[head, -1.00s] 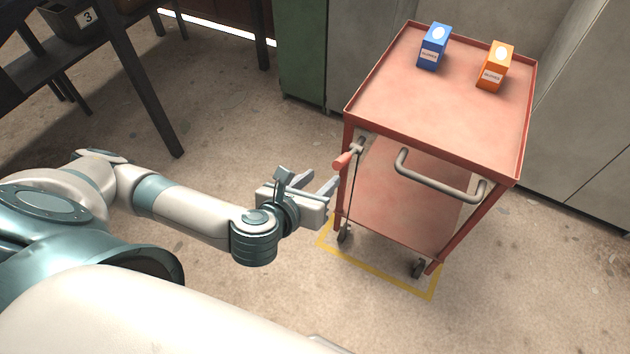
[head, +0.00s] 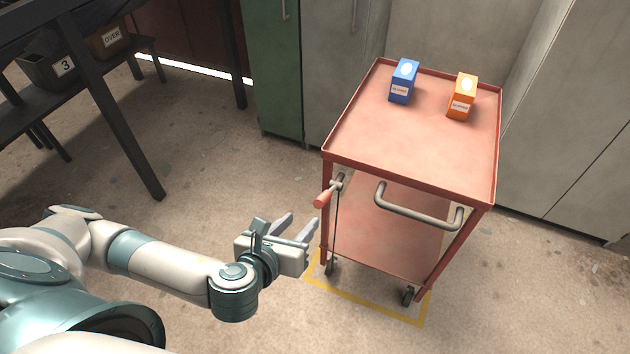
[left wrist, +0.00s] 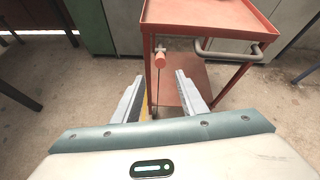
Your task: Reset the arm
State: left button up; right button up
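My left arm comes in from the left in the head view. Its gripper (head: 296,228) is open and empty, with its two fingers apart, just left of the red cart. In the left wrist view the gripper (left wrist: 158,97) also shows two spread fingers with nothing between them touching. A red-handled lever (head: 325,196) on the cart's left side is beyond the fingertips and apart from them; it also shows in the left wrist view (left wrist: 160,60). My right gripper is in neither view.
The red cart (head: 345,150) stands by a yellow floor outline (head: 380,311). A blue box (head: 403,82) and an orange box (head: 462,97) stand on its top. Cabinets (head: 275,80) line the back. A dark rack (head: 110,120) with labelled bins stands at left. Floor between is clear.

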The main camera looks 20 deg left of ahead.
pick_arm(q)
jog(key=w+f+n+g, duration=0.1)
jog(key=w+f+n, duration=0.3)
jog(key=f, duration=0.7)
jog(key=w+f+n+g, duration=0.2)
jog(key=w+f+n, duration=0.25)
jog(key=f, duration=0.65)
jog(key=s+a+f+n+g+y, duration=0.1)
jog(key=s+a+f+n, duration=0.2)
jog(key=f, duration=0.6)
jog(key=s+a+f+n+g, duration=0.1)
jog(key=s+f+n+g, duration=0.15)
jog(key=f+n, duration=0.4)
jog(key=s+a+f+n+g, duration=0.25)
jog(key=s+f+n, duration=0.35)
jog(key=s+f, duration=0.95)
jog(key=s+f+n+g, duration=0.1)
jog(key=s+f+n, duration=0.2)
jog(key=s, duration=0.9)
jog(key=s+f+n+g, duration=0.1)
jog(key=s+f+n, duration=0.3)
jog(key=s, duration=0.9)
jog(key=shift+d+f+n+h, duration=0.3)
jog(key=shift+d+n, duration=0.05)
jog(key=shift+n, duration=0.05)
jog(key=shift+c, duration=0.4)
